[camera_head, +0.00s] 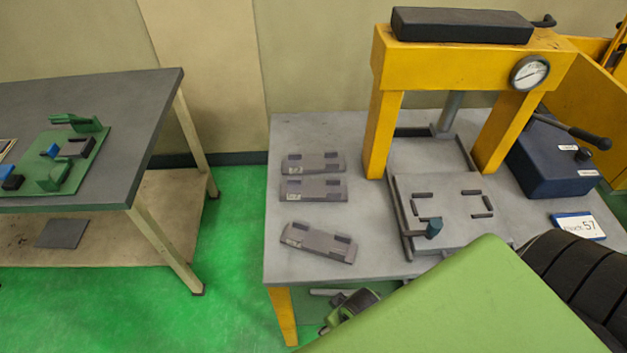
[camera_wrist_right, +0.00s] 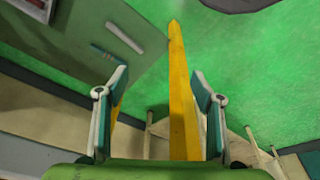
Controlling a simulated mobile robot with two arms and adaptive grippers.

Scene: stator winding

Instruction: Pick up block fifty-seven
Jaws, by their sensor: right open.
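Three flat dark grey blocks lie apart on the left part of the grey press table: a back one (camera_head: 314,163), a middle one (camera_head: 314,189) and a front one (camera_head: 320,242) turned at an angle. Their small markings are too small to read, so I cannot tell which is fifty-seven. A white and blue sign (camera_head: 578,226) at the table's right reads "57". My right gripper (camera_wrist_right: 160,78) is open and empty in the right wrist view, with green floor and a yellow post beyond it. In the head view my green arm hides it. My left gripper is not in view.
A yellow press (camera_head: 384,110) with a gauge stands behind a fixture plate (camera_head: 455,213). A dark blue box (camera_head: 550,160) sits at right. A second table (camera_head: 120,90) with a green fixture stands at left. Green floor (camera_head: 235,215) lies free between the tables.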

